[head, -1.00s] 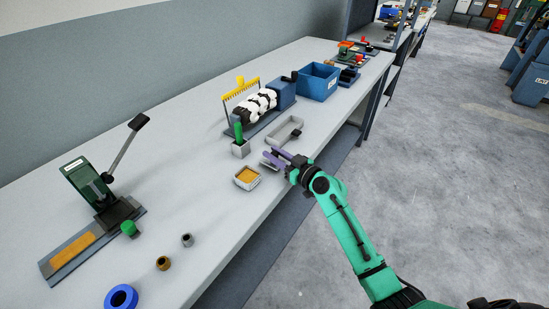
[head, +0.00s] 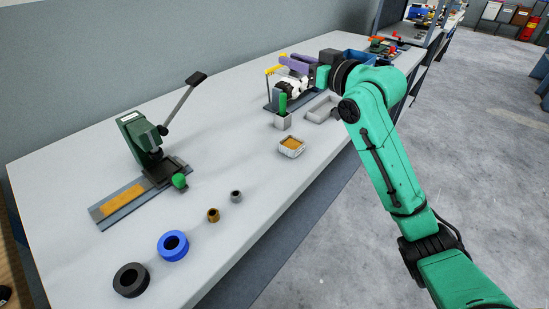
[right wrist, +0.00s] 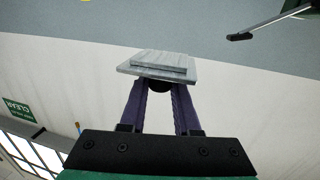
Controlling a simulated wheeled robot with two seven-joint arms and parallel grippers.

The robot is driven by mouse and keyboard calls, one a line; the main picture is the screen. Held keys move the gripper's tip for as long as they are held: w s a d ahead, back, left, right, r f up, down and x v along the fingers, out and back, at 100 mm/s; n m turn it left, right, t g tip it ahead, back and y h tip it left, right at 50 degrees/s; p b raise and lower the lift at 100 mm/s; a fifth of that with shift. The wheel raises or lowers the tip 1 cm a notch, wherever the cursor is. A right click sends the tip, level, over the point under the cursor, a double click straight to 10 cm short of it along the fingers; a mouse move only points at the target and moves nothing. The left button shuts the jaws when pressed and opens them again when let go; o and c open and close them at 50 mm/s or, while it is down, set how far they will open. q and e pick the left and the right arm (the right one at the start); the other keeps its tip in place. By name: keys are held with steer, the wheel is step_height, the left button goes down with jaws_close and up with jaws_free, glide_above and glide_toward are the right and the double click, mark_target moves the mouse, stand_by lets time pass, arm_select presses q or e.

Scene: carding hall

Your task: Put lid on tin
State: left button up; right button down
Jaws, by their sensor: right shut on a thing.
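The tin (head: 291,147) is a small pale square box, open at the top with yellow-brown contents, near the bench's front edge. My right gripper (head: 294,64) is raised above the bench, beyond the tin and in front of the roller device. In the right wrist view its purple fingers (right wrist: 160,100) are shut on the lid (right wrist: 158,63), a grey square stepped plate. A dark round knob on the lid sits between the fingertips. My left gripper is not in view.
A grey tray (head: 321,108) and a block with a green-handled tool (head: 283,119) stand behind the tin. A roller device (head: 287,92) is farther back. A green lever press (head: 142,138) stands at left, with several rings in front. The bench left of the tin is clear.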

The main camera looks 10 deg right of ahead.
steer(key=shift+s+a+f, duration=0.2)
steer(key=shift+a, duration=0.15)
steer(key=shift+s+a+f, duration=0.15)
steer(key=shift+a, duration=0.2)
steer(key=shift+w+d+f, duration=0.1)
steer(key=shift+d+f, duration=0.05)
steer(key=shift+f, duration=0.4)
steer(key=shift+d+f, duration=0.15)
steer(key=shift+f, duration=0.4)
glide_above(292, 145)
step_height(292, 145, down, 9)
step_height(292, 145, down, 8)
steer(key=shift+w+d+f, duration=0.1)
steer(key=shift+w+f, duration=0.05)
steer(key=shift+f, duration=0.05)
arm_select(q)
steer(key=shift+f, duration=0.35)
arm_select(e)
steer(key=shift+f, duration=0.25)
steer(key=c, duration=0.6)
jaws_free()
steer(key=shift+c, duration=0.2)
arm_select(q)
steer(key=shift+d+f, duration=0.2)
